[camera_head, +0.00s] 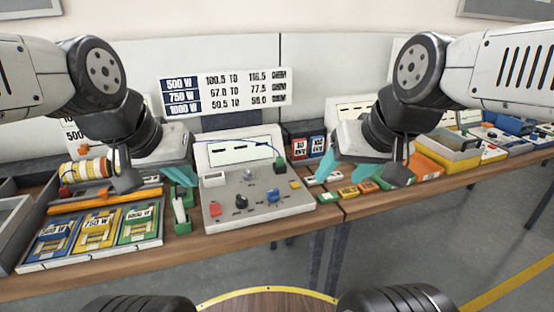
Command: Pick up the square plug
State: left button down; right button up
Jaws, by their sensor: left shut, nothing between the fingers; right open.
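Several small coloured blocks lie in a row on the table under and beside my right gripper (344,170), among them a green block (349,192) and an orange block (368,186). They are too small for me to tell which, if any, is the square plug. My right gripper is open above the row, its teal fingers apart with nothing visible between them. My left gripper (181,176) is shut and empty, above a green holder (181,223) with a pale upright tool in it. Both wrists hide parts of the table behind them.
A grey control panel (260,212) with knobs stands between my grippers. A tray of blue, yellow and green packs (98,234) lies at the left. A yellow-rimmed grey bin (447,155) and an orange box (425,168) stand at the right. A wattage sign (226,92) stands behind.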

aim_at(279, 162)
jog(key=i+j+u, duration=0.1)
jog(key=j+u, duration=0.25)
jog(key=i+j+u, duration=0.1)
jog(key=j+u, duration=0.25)
jog(key=i+j+u, duration=0.15)
jog(key=u, duration=0.2)
jog(key=l+z, duration=0.3)
jog(key=l, duration=0.35)
jog(key=i+l+z, duration=0.1)
jog(key=l+z, duration=0.2)
jog(key=l, duration=0.3)
